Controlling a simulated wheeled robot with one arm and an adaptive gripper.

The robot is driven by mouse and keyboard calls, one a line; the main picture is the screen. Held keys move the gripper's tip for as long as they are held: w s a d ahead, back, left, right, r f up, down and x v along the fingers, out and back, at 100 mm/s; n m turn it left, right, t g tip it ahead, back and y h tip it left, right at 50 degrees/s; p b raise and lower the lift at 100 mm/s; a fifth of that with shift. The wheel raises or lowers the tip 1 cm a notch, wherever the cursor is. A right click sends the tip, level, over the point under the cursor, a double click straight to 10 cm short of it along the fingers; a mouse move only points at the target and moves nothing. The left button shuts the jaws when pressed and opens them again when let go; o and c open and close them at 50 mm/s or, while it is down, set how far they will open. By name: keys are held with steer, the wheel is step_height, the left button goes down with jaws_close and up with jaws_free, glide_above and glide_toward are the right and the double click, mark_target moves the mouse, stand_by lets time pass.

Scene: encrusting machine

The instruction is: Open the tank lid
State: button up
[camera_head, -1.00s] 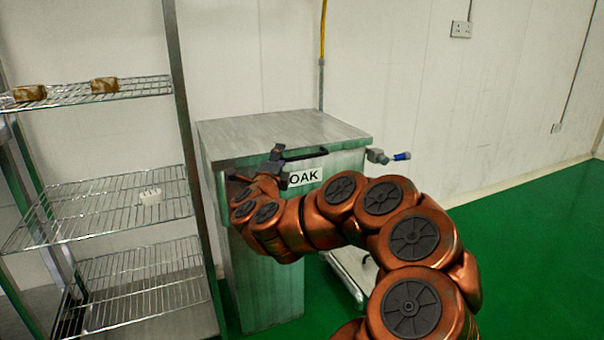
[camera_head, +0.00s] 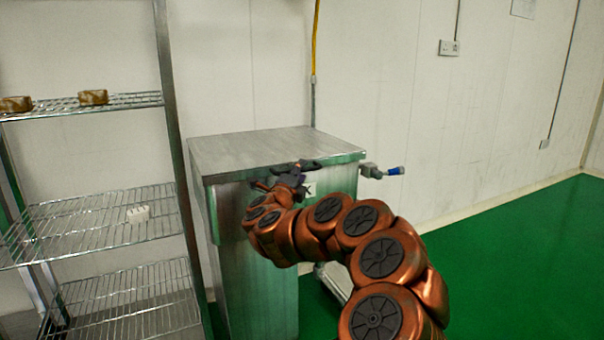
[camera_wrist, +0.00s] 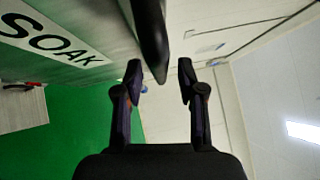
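The tank (camera_head: 255,270) is a grey metal box with a flat metal lid (camera_head: 255,147), which lies closed on top. My gripper (camera_head: 296,172) is at the tank's front, just under the lid's front edge, and covers most of the label there. In the wrist view my gripper (camera_wrist: 160,80) is open. The dark lid handle (camera_wrist: 151,35) reaches down from the top of that view, with its end between the two fingertips. I see a gap on each side, so the fingers are not closed on it. In the head view the handle is largely hidden by my gripper.
A wire shelf rack (camera_head: 95,228) stands close on the left, with two brown blocks (camera_head: 93,97) on top and a small white item (camera_head: 138,213) below. A valve with a blue handle (camera_head: 393,171) sticks out at the tank's right. The green floor (camera_head: 500,250) at right is clear.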

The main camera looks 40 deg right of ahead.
steer(key=shift+w+d+r, duration=0.1)
steer(key=shift+w+d, duration=0.15)
steer(key=shift+d, duration=0.45)
jaws_close()
stand_by(0.4)
